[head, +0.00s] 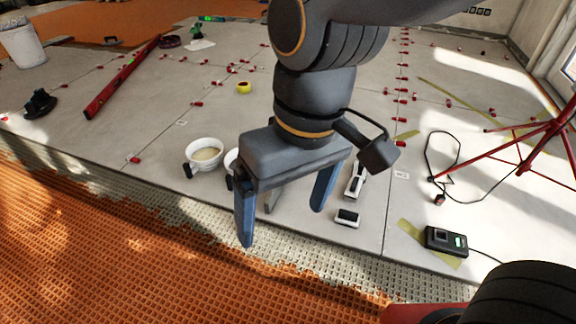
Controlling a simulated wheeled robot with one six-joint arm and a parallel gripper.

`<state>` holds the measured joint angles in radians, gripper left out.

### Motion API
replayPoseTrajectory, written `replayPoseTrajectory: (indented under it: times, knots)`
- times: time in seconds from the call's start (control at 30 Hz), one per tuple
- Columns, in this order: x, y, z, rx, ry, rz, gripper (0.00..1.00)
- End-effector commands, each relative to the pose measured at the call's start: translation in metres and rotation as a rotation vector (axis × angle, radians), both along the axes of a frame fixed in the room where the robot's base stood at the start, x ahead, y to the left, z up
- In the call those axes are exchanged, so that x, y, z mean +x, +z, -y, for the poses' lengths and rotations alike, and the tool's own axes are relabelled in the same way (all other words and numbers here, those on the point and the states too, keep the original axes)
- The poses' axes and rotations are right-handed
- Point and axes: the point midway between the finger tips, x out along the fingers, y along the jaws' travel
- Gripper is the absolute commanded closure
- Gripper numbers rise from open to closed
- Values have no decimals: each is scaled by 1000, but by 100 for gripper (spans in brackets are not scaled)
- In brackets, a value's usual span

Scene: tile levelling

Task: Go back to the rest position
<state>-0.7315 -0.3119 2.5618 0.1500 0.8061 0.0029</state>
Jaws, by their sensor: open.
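My gripper (283,222) hangs from my arm in the middle of the head view, fingers pointing down. Its two blue fingers are wide apart, with nothing held between them. It is in front of the near edge of the grey tiled floor (335,100), over the strip of ridged mortar. A white bowl with beige contents (206,154) stands on the tiles just left of the gripper. A second white bowl (230,160) is mostly hidden behind the gripper.
Orange matting (90,250) fills the near left. Red levelling clips (403,90) line the tile joints. A long red level (122,78), a suction cup (39,104), a white bucket (22,45), a black device (445,241) and a red tripod (530,135) stand around.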

Motion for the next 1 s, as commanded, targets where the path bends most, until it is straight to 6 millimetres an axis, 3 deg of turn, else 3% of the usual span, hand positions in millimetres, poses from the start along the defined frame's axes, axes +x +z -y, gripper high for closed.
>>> replayPoseTrajectory:
  times: [1.0]
  knots:
    - [1,16,1,13,-40,-5,11]
